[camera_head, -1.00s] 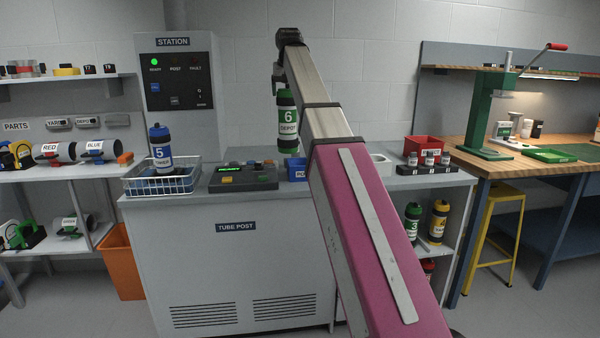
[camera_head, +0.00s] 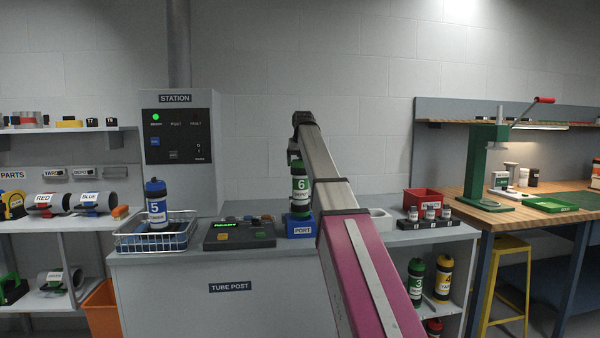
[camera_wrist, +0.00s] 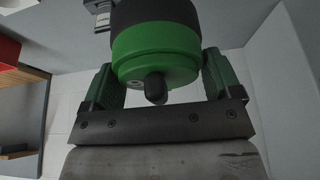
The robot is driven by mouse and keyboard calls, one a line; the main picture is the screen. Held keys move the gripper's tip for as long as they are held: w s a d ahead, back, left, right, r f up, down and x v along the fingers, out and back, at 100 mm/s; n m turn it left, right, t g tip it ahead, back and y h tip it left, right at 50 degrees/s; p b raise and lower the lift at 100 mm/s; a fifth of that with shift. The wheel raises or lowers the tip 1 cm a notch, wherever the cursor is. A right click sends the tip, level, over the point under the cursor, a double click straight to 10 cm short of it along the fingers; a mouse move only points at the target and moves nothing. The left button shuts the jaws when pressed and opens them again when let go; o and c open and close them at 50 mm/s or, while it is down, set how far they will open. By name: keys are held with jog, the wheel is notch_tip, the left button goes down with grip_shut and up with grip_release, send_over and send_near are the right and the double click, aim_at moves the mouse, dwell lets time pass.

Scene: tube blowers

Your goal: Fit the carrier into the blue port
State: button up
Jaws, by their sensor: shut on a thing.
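The carrier (camera_head: 300,187) is a black cylinder with green bands and a white label with a 6. It is upright at the end of my arm in the head view. My gripper (camera_head: 294,158) is shut on its upper end. In the wrist view the two green fingers stand on either side of the green cap (camera_wrist: 157,52) with its dark knob. The blue port (camera_head: 301,229), a block marked PORT, sits on the grey counter. The carrier's lower end overlaps the port's top edge in the picture; I cannot tell whether it is seated or just above.
A wire basket (camera_head: 122,240) with the blue carrier 5 (camera_head: 157,207) and a button panel (camera_head: 238,240) stand to the left of the port. A red bin (camera_head: 422,198) and a black rack of small jars (camera_head: 428,224) stand to the right. My arm hides some counter.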

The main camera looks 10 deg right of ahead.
aim_at(300, 189)
jog(key=shift+f, duration=2)
jog(key=shift+f, duration=0.6)
jog(key=o, duration=1.2)
jog(key=shift+c, duration=0.2)
jog(key=shift+r, duration=0.15)
